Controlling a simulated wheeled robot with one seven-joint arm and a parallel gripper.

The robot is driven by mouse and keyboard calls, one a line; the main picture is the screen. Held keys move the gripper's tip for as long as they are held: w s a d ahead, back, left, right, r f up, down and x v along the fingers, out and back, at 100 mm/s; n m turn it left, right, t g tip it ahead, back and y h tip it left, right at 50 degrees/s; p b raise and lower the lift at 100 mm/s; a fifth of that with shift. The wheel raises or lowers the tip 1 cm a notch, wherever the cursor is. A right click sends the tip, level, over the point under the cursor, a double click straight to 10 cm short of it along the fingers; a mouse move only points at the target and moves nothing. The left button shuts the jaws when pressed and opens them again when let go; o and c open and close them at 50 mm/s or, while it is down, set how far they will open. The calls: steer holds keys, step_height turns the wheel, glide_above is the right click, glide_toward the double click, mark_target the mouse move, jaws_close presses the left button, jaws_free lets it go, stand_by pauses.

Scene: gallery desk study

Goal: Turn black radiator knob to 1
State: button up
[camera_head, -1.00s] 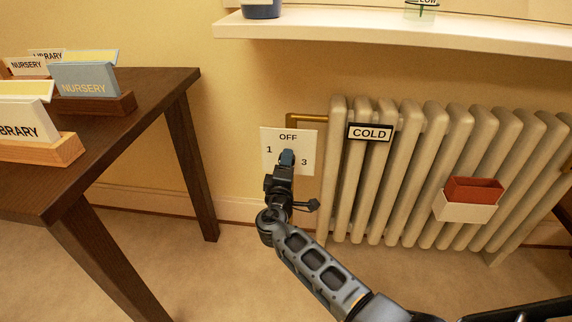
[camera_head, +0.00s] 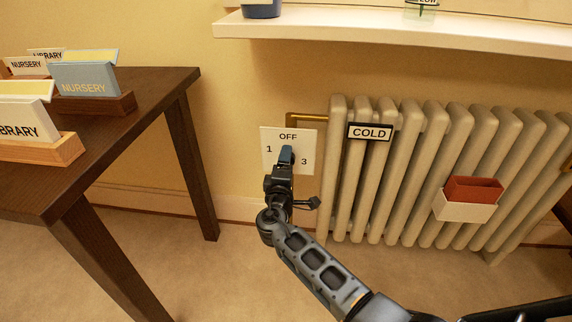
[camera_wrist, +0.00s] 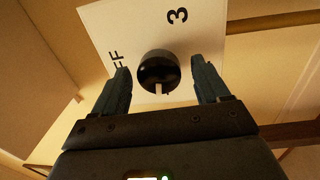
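The black radiator knob (camera_wrist: 158,70) sits on a white dial plate (camera_wrist: 205,45). A white mark shows on the knob's lower edge in the wrist view, on the side away from the 3. In the head view the plate (camera_head: 307,140) reads OFF at the top, 1 at left and 3 at right, and the knob is hidden behind my gripper (camera_head: 287,154). In the wrist view my gripper (camera_wrist: 163,88) is open, with one finger on each side of the knob and visible gaps between. The 1 is not visible there.
A cream radiator (camera_head: 430,170) with a COLD sign (camera_head: 370,132) stands right of the plate. A brass pipe (camera_head: 305,118) runs above the plate. A white shelf (camera_head: 400,38) is overhead. A dark table (camera_head: 130,100) with name cards stands at left.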

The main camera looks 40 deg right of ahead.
steer(key=p+v, duration=0.1)
steer(key=v, duration=0.6)
steer(key=shift+s+a, duration=0.25)
steer(key=shift+s, duration=0.05)
stand_by(0.4)
